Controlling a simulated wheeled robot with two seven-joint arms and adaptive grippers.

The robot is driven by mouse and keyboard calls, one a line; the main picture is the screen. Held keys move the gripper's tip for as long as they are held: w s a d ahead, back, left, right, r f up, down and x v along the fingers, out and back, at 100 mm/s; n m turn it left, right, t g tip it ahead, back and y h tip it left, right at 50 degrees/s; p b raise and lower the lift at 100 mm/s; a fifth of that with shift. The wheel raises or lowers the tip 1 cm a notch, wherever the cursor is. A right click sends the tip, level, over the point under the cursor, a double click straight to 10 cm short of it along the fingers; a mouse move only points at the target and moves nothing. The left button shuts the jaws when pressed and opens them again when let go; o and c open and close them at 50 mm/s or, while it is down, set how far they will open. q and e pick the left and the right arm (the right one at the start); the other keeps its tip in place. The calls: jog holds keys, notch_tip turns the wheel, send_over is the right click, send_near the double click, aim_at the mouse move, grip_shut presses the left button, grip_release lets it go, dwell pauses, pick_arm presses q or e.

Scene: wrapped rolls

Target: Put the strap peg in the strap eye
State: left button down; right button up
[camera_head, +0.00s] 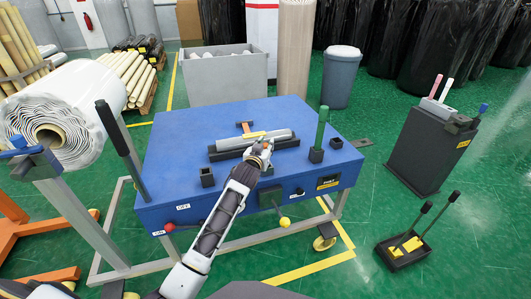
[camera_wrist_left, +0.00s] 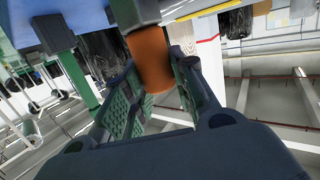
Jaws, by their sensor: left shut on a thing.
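My left gripper (camera_head: 261,148) reaches over the blue bench to the front of a grey roll (camera_head: 281,135) lying in a dark cradle. In the left wrist view its green-padded fingers (camera_wrist_left: 152,95) are closed around an orange cylinder (camera_wrist_left: 151,62), which I take to be the strap peg; a dark part adjoins its upper end. In the head view an orange T-shaped piece (camera_head: 246,128) and a yellow strip (camera_head: 252,135) lie at the roll, just beyond the gripper. I cannot make out which part is the strap eye. My right gripper is not in view.
The blue bench (camera_head: 180,135) carries a green post (camera_head: 321,128), small dark sockets (camera_head: 207,177), (camera_head: 336,143) and a black lever (camera_head: 119,140). A dark cabinet (camera_head: 425,150) and a lever box (camera_head: 405,249) stand right.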

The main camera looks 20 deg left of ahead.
pick_arm(q)
notch_tip(320, 180, down, 3)
jog(key=shift+r+b, duration=0.15)
jog(key=shift+b, duration=0.2)
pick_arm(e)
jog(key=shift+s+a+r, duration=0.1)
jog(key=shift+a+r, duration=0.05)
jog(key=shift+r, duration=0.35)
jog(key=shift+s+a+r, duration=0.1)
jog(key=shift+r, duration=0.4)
pick_arm(q)
jog(key=shift+f, duration=0.2)
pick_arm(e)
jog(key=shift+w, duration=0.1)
pick_arm(q)
jog(key=c, duration=1.5)
grip_release()
jog(key=o, duration=0.3)
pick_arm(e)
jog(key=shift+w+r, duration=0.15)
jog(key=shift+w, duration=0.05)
pick_arm(q)
jog(key=shift+o, duration=0.2)
jog(key=shift+s+r, duration=0.1)
